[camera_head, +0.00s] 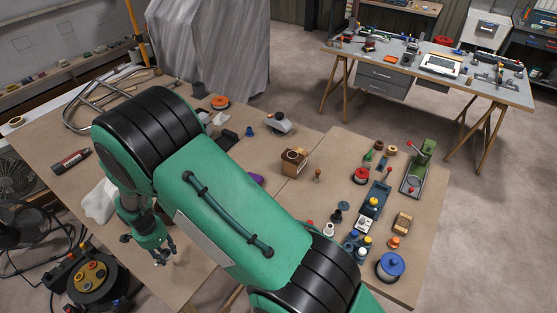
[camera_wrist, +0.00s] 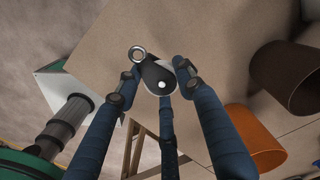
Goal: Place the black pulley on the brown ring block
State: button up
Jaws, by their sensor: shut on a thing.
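My gripper (camera_head: 163,254) hangs at the front edge of the left bench. In the wrist view my gripper (camera_wrist: 157,82) is shut on the black pulley (camera_wrist: 153,71), a small dark rounded body with a pale metal ring at one end and a white spot. The pulley is held clear of the bench top. A dark brown round block (camera_wrist: 290,78), seen large at the right of the wrist view, may be the brown ring block; I cannot tell for sure. It stands apart from the pulley. My arm hides part of the bench in the head view.
An orange cylinder (camera_wrist: 256,128) stands beside the brown one. A brown box (camera_head: 295,161) sits on the bench beyond my arm. The right bench (camera_head: 337,148) carries several small parts and a green press (camera_head: 419,166).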

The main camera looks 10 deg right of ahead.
notch_tip(320, 180, up, 18)
jog(key=w+d+m+p, duration=0.1)
jog(key=w+d+m, duration=0.1)
jog(key=w+d, duration=0.55)
jog(key=w+d+m+p, duration=0.1)
jog(key=w+d+m, duration=0.25)
jog(key=d, duration=0.75)
jog(key=w+d+m+p, duration=0.2)
jog(key=w+d, duration=0.4)
jog(key=d, duration=0.4)
jog(key=w+d+m+p, duration=0.1)
jog(key=d+m, duration=0.2)
jog(key=d, duration=1.1)
jog(key=w+d+m+p, duration=0.1)
jog(key=w+d+m, duration=0.1)
jog(key=d, duration=1.2)
jog(key=shift+w+f+m, duration=0.25)
jog(key=shift+m, duration=0.2)
jog(key=shift+d+f, duration=0.25)
jog(key=shift+f, duration=1.05)
jog(key=shift+d+f, duration=0.2)
jog(key=shift+f, duration=1.05)
jog(key=p, duration=0.2)
send_over(295, 155)
jog(key=shift+f, duration=0.75)
